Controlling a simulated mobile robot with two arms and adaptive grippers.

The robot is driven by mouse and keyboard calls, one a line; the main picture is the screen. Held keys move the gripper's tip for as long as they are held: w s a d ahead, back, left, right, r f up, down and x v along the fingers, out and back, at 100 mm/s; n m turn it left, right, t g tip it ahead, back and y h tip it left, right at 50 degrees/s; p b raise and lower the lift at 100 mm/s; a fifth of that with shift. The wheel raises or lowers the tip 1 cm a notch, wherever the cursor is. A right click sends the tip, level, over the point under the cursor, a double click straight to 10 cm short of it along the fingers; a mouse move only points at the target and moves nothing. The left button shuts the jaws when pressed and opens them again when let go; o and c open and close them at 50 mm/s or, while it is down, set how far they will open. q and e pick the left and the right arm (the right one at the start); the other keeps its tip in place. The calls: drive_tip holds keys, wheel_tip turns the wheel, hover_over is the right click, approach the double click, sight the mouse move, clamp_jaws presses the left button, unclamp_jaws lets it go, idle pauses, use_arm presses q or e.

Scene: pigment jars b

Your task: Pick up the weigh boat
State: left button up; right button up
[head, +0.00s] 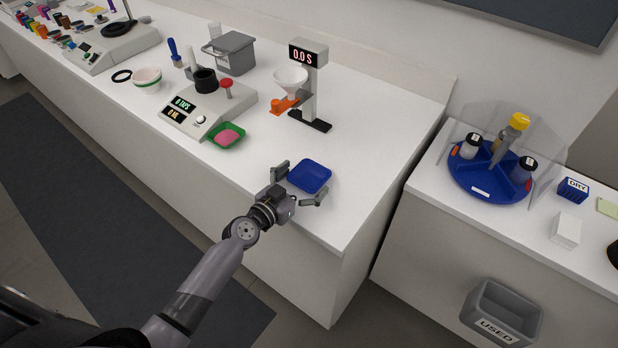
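A blue, shallow, square dish (310,176), which looks like an empty weigh boat, lies on the white bench near its front right corner. My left gripper (306,179) reaches in from the front with its fingers spread wide. One finger is at the dish's left side and the other at its front right side; whether either touches it cannot be told. A green dish (226,135) of similar shape holds pink powder and stands farther left, by the tapping device. My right gripper is not in view.
The tapping device (208,107) and a display stand with a white funnel (291,80) stand behind and left of the blue dish. The bench right of it is clear up to the edge. A blue turntable with jars (492,172) stands on the right counter, above a grey "USED" bin (502,312).

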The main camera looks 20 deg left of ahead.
use_arm(q)
drive_tip(key=c, duration=0.8)
drive_tip(key=shift+r, duration=0.1)
wheel_tip(320, 180, up, 9)
drive_tip(key=p, duration=0.4)
wheel_tip(320, 180, up, 11)
hover_over(304, 185)
drive_tip(key=s+f+n+y+b, duration=0.2)
drive_tip(key=s+f, duration=0.2)
drive_tip(key=s, duration=0.6)
drive_tip(key=s+a+f+n+t+y+b, duration=0.1)
drive_tip(key=s+f+n+y+b, duration=0.1)
drive_tip(key=s, duration=0.9)
drive_tip(key=shift+s+a+f+y+b, duration=0.15)
drive_tip(key=shift+a+f+y+b, duration=0.05)
drive_tip(key=shift+f+y+b, duration=0.55)
drive_tip(key=shift+f, duration=0.15)
